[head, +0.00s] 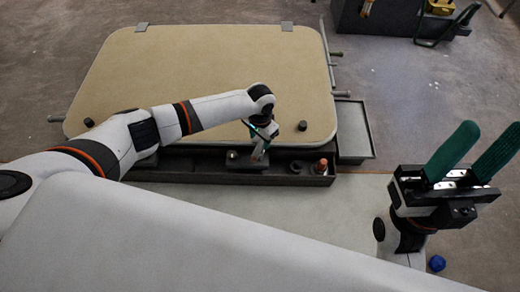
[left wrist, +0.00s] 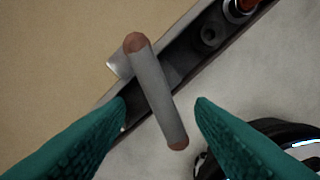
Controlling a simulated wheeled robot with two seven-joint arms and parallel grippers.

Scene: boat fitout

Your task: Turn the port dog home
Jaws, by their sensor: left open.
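A grey round bar with reddish-brown ends (left wrist: 157,92), probably the port dog's handle, slants across the left wrist view over a dark trough. Its near end lies between the fingers of my left gripper (left wrist: 161,102), with a gap on both sides. In the head view my left gripper (head: 261,139) points down at the trough by the hatch's near edge, and my wrist partly hides the bar (head: 259,154). My left gripper is open and empty. My right gripper (head: 491,128) is held up at the right, fingers apart and empty.
The large tan hatch panel (head: 200,70) lies behind, with dark knobs near its front corners (head: 302,125) (head: 88,122). The dark trough (head: 200,168) holds an orange-topped part (head: 321,166). A grey tray (head: 355,130) stands right of it. A blue item (head: 437,263) lies front right.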

